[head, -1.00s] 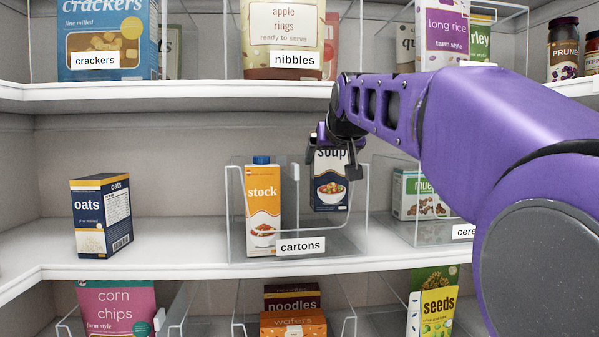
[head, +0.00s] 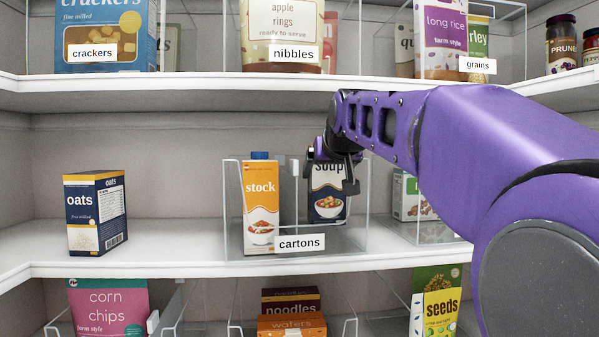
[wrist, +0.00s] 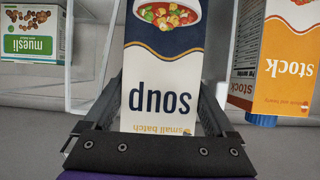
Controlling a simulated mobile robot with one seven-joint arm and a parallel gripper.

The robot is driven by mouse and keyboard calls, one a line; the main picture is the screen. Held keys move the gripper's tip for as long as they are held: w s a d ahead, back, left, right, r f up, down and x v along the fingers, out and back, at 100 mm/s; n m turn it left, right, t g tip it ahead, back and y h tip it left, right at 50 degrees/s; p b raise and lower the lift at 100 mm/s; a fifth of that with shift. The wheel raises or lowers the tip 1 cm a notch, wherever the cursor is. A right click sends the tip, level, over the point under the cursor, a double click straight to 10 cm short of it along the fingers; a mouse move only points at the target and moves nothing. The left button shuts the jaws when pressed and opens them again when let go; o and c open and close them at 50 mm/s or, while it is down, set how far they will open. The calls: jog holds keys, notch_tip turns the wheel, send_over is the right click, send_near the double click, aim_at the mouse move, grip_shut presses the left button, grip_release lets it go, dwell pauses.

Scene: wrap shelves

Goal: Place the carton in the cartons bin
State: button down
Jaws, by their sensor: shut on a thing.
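The carton is a navy and white soup carton (head: 328,203) with a bowl picture on its front. It is upright inside the right part of the clear cartons bin (head: 350,238) on the middle shelf; I cannot tell whether its base touches the bin floor. My gripper (head: 332,180) is shut on its upper part from above. In the wrist view the soup carton (wrist: 165,70) sits between both fingers of my gripper (wrist: 160,115). An orange and white stock carton (head: 262,205) stands in the bin's left part, apart from the soup.
A navy oats box (head: 95,213) stands on open shelf to the left. A clear bin with a muesli box (head: 408,198) is just right of the cartons bin. The upper shelf edge (head: 200,82) runs above my arm.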

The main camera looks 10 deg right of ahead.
jog(key=shift+d+f, duration=0.15)
jog(key=shift+f, duration=0.15)
grip_release()
jog(key=shift+f, duration=0.1)
